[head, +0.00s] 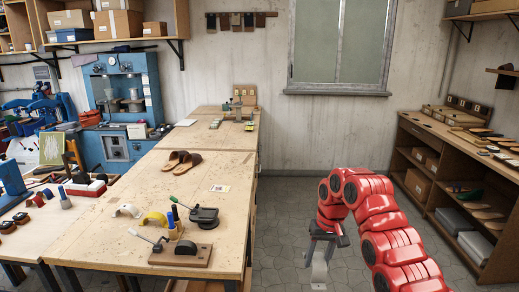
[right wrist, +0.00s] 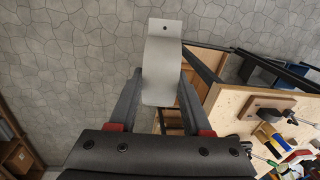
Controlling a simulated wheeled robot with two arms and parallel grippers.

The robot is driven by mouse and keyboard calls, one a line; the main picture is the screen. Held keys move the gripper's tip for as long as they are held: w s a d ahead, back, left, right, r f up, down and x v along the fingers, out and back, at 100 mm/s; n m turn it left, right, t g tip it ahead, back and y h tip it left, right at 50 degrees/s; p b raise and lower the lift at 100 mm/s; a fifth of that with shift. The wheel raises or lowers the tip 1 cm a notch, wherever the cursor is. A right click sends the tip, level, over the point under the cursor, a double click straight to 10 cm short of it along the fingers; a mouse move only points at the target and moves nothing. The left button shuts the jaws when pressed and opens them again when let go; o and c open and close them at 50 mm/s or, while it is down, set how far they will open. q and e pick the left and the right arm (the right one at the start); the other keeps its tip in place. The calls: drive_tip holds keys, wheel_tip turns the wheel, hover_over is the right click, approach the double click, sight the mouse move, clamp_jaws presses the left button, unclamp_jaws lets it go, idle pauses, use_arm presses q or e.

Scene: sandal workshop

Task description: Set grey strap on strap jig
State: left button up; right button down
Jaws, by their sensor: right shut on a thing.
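My right gripper (head: 321,247) hangs over the floor to the right of the workbench. It is shut on the grey strap (head: 319,270), a curved band that hangs below the fingers. In the right wrist view the strap (right wrist: 162,65) sits between the two fingers, with a small dark hole near its far end. My left gripper is not in view.
The workbench (head: 110,245) also holds a black clamp with green handle (head: 205,216), a yellow curved piece (head: 154,219), a pale curved piece (head: 127,210) and brown sandals (head: 182,161). A wooden shelf unit (head: 430,187) stands right. The floor between is clear.

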drive_tip(key=shift+w+d+r+m, duration=0.1)
drive_tip(key=shift+w+d+m, duration=0.2)
drive_tip(key=shift+d, duration=0.35)
drive_tip(key=shift+w+d+r, duration=0.2)
drive_tip(key=shift+w+r, duration=0.1)
drive_tip(key=shift+w, duration=0.4)
drive_tip(key=shift+w+d+r, duration=0.15)
drive_tip(key=shift+w+r, duration=0.1)
drive_tip(key=shift+w, duration=0.45)
drive_tip(key=shift+w+r, duration=0.1)
drive_tip(key=shift+d, duration=0.1)
drive_tip(key=shift+d, duration=0.1)
drive_tip(key=shift+r, duration=0.1)
